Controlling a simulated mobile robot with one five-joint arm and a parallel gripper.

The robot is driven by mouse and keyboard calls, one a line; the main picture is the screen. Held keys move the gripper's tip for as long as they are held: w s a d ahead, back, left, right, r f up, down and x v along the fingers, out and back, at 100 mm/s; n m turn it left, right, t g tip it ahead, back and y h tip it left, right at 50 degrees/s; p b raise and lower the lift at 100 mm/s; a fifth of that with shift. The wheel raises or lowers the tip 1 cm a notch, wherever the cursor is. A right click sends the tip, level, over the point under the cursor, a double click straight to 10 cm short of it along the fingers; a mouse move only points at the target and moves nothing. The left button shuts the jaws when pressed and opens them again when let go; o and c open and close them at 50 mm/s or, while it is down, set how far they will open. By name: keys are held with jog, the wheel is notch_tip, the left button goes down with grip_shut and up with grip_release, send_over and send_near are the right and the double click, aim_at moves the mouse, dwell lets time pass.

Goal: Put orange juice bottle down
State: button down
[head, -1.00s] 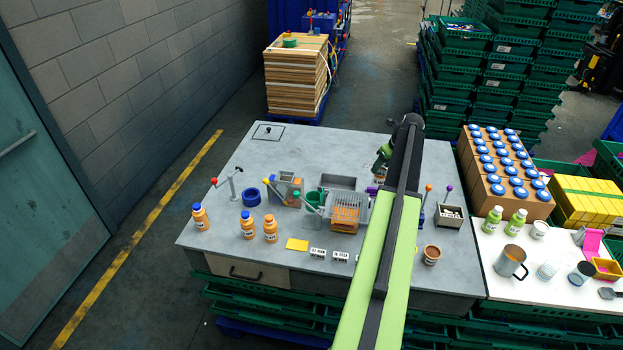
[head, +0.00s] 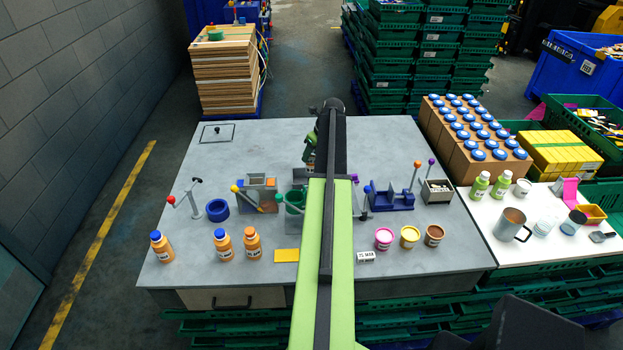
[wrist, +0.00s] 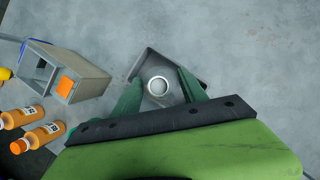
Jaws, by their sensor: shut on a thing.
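My gripper (wrist: 160,80) has its two green fingers on either side of a bottle (wrist: 158,87), seen from above as a pale round ring with a grey middle. Its body is hidden below, so I cannot tell its colour. A grey tray (wrist: 150,58) shows beneath it; whether the bottle touches it I cannot tell.
A blue ring (head: 218,209), blue fixture (head: 391,196) and several tubs (head: 410,236) are on the table (head: 205,160). The table's back left is largely clear.

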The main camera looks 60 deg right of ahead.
notch_tip(320, 180, down, 3)
jog(key=shift+d+r+b, duration=0.1)
jog(key=shift+b, duration=0.5)
jog(key=shift+s+d, duration=0.1)
jog(key=shift+s, duration=0.15)
notch_tip(320, 180, down, 4)
jog(key=b, duration=0.3)
jog(key=shift+b, duration=0.35)
jog(key=shift+r, duration=0.25)
jog(key=shift+f, duration=0.1)
jog(key=c, duration=0.6)
grip_release()
jog(key=p+v, duration=1.1)
jog(key=v, duration=0.1)
jog(key=shift+s, duration=0.1)
